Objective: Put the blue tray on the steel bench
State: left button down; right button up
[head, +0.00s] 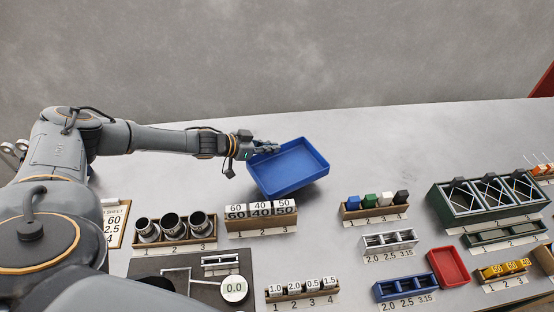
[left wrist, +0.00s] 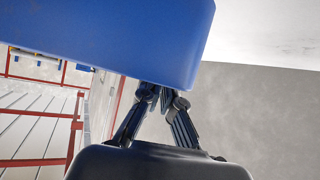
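The blue tray (head: 290,170) is an empty, shallow rectangular box near the back middle of the steel bench (head: 400,145). It sits at an angle in the head view. My left gripper (head: 263,147) is at the tray's back left rim, with its fingers closed in on that edge. In the left wrist view the blue tray (left wrist: 110,35) fills the top, and the left gripper's fingers (left wrist: 160,98) meet its edge; the fingertips are partly hidden by it. I cannot tell whether the tray's underside touches the bench. My right gripper is not in view.
In front of the tray stands a wooden block with number labels (head: 260,222). A rack of metal cups (head: 175,230) is to its left. Small coloured blocks (head: 375,203), a red tray (head: 447,267) and a green crate (head: 490,200) are to the right. The bench's back strip is clear.

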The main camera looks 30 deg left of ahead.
aim_at(269, 157)
pick_arm(q)
jog(key=shift+f, duration=2.55)
jog(key=c, duration=1.5)
grip_release()
jog(key=shift+r, duration=0.2)
jog(key=shift+s+a, duration=0.2)
jog(key=v, duration=1.1)
jog(key=shift+s+r+b, duration=0.15)
jog(key=shift+s+b, duration=0.05)
jog(key=shift+b, duration=0.2)
